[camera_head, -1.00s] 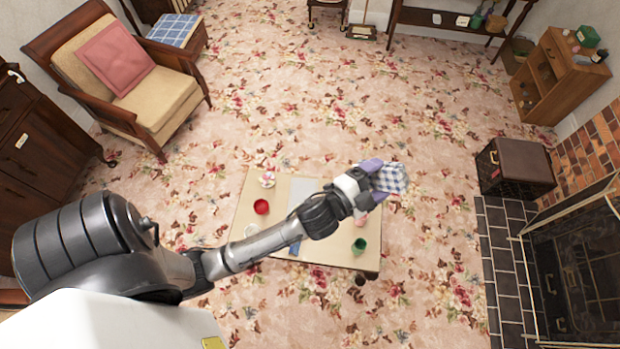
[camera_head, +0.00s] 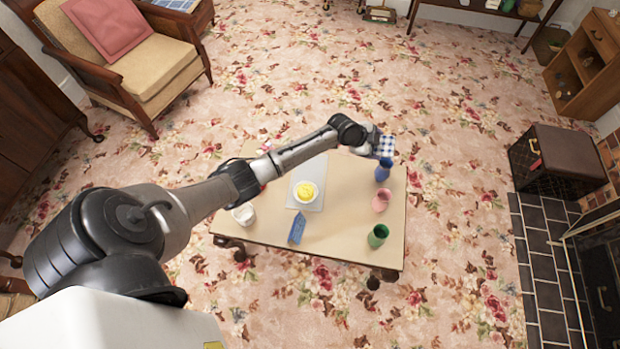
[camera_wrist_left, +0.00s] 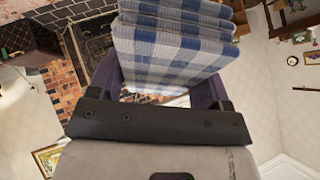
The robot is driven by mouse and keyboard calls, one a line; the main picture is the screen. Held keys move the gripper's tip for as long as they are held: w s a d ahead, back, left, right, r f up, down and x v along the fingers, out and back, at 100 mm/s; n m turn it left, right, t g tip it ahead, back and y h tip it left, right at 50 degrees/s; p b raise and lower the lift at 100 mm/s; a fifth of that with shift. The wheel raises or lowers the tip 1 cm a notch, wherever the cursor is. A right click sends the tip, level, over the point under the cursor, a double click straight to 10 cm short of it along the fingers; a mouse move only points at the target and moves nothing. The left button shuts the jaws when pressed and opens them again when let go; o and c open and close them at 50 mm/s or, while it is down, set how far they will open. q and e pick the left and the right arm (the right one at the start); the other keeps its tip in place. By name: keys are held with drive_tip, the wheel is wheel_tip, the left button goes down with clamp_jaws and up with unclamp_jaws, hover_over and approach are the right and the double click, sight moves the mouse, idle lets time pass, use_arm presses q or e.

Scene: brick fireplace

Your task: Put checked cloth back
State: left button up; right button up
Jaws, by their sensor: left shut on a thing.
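The blue-and-white checked cloth (camera_head: 387,146) is folded and held by my left gripper (camera_head: 377,139) at the back right corner of the low table (camera_head: 340,235), just behind the blue cup (camera_head: 383,170) in the picture. I cannot tell how high above the table it is. In the left wrist view the checked cloth (camera_wrist_left: 175,48) shows as a thick folded stack between the dark fingers, which are shut on it. The arm hides part of the table's back left. My right gripper is not in view.
The table also holds a yellow-filled bowl (camera_head: 305,191), a blue item (camera_head: 298,226), a pink cup (camera_head: 381,200), a green cup (camera_head: 378,236) and a white bowl (camera_head: 244,214). An armchair (camera_head: 150,70) stands back left, a dark crate (camera_head: 560,160) right. Carpet between is open.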

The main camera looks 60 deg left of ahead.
use_arm(q)
drive_tip(key=a+f+g+b, duration=0.3)
drive_tip(key=a+f+b, duration=0.6)
drive_tip(key=f+b, duration=0.15)
drive_tip(key=n+g+b, duration=0.2)
drive_tip(key=g+b, duration=0.1)
drive_tip(key=b, duration=1.1)
hover_over(313, 168)
drive_tip(key=f, duration=1.2)
drive_tip(key=shift+w+a+f, duration=0.1)
drive_tip(key=shift+a+f, duration=0.2)
drive_tip(key=shift+s+a+f+h, duration=0.2)
drive_tip(key=shift+s+f+h, duration=0.1)
drive_tip(key=shift+s, duration=0.35)
wheel_tip(313, 168, down, 4)
drive_tip(key=b, duration=0.3)
drive_tip(key=shift+f, duration=0.1)
drive_tip(key=o, duration=0.8)
